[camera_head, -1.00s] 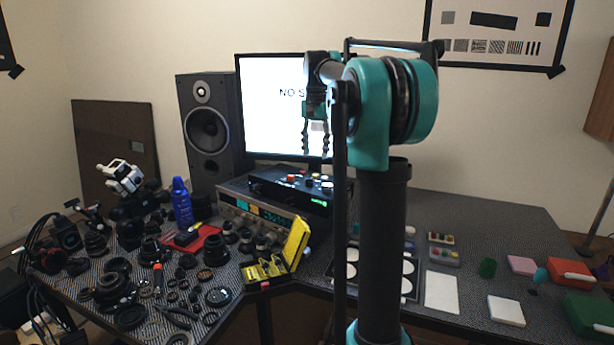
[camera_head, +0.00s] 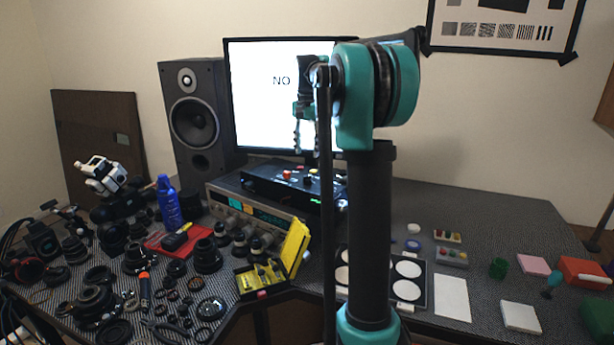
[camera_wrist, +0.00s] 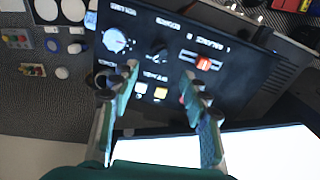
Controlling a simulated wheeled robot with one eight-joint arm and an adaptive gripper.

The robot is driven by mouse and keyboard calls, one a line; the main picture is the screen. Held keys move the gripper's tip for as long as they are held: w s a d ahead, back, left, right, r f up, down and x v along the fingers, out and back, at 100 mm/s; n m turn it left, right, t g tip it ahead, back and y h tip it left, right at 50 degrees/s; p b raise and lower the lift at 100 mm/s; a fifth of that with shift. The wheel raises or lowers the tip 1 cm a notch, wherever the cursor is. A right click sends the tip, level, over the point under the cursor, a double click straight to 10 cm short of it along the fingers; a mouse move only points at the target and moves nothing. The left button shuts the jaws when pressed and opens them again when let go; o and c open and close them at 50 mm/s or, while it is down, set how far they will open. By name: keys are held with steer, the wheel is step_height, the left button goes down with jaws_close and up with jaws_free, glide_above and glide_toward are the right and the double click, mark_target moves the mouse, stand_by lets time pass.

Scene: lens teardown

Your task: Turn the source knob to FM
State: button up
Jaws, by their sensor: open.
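The monitor (camera_head: 262,85) stands close behind the box. A silver receiver (camera_head: 225,205) lies under it. A speaker (camera_head: 195,115) stands to the left. Lens parts and an open yellow case (camera_head: 294,243) crowd the desk in front.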

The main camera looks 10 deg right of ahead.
mark_target(307, 180)
step_height(307, 180, down, 10)
steer(key=shift+f, duration=0.1)
steer(key=shift+c, duration=0.5)
jaws_close()
